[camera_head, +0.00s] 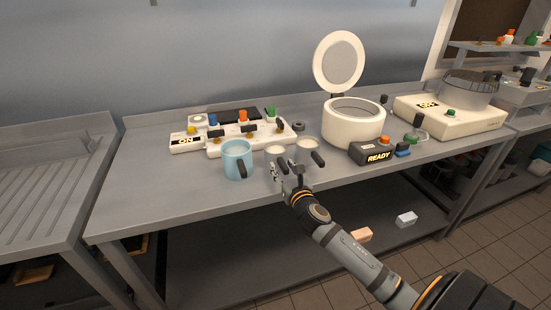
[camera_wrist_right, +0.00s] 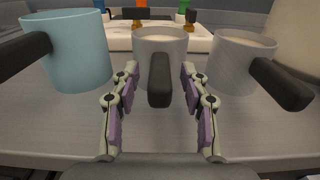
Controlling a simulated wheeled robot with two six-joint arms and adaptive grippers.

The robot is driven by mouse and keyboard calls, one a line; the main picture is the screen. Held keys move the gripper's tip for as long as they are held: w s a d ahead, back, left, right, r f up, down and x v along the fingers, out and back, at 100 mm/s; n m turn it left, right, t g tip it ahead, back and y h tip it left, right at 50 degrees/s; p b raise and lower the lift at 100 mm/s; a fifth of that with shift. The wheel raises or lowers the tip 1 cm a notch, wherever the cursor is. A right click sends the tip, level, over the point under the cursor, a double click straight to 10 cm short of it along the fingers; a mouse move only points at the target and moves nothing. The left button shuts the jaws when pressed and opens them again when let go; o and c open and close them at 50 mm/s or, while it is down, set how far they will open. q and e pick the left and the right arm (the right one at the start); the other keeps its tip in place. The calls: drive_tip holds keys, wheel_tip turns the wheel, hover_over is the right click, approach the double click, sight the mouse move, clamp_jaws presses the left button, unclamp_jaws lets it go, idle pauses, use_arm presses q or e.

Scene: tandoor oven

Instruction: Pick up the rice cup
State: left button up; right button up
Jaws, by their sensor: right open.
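Two small grey cups with dark handles and pale filling stand on the steel counter; which is the rice cup I cannot tell for sure. The left grey cup (camera_head: 275,152) is straight ahead of my right gripper (camera_head: 286,170), and its handle points toward me. In the right wrist view this cup (camera_wrist_right: 160,45) shows between the open fingers (camera_wrist_right: 159,78), just beyond the tips, with its handle between them. The right grey cup (camera_head: 307,144) also shows in the wrist view (camera_wrist_right: 236,62), outside the right finger. My left gripper is not in view.
A larger light-blue mug (camera_head: 237,157) stands left of the cups; its handle reaches toward me. A white cooker (camera_head: 353,128) with raised lid and a dark READY box (camera_head: 376,152) stand at the right. White control panels (camera_head: 245,136) lie behind. The counter front left is clear.

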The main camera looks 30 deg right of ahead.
drive_tip(key=shift+w+d+f, duration=0.1)
drive_tip(key=shift+w, duration=0.55)
drive_tip(key=shift+s, duration=0.1)
clamp_jaws()
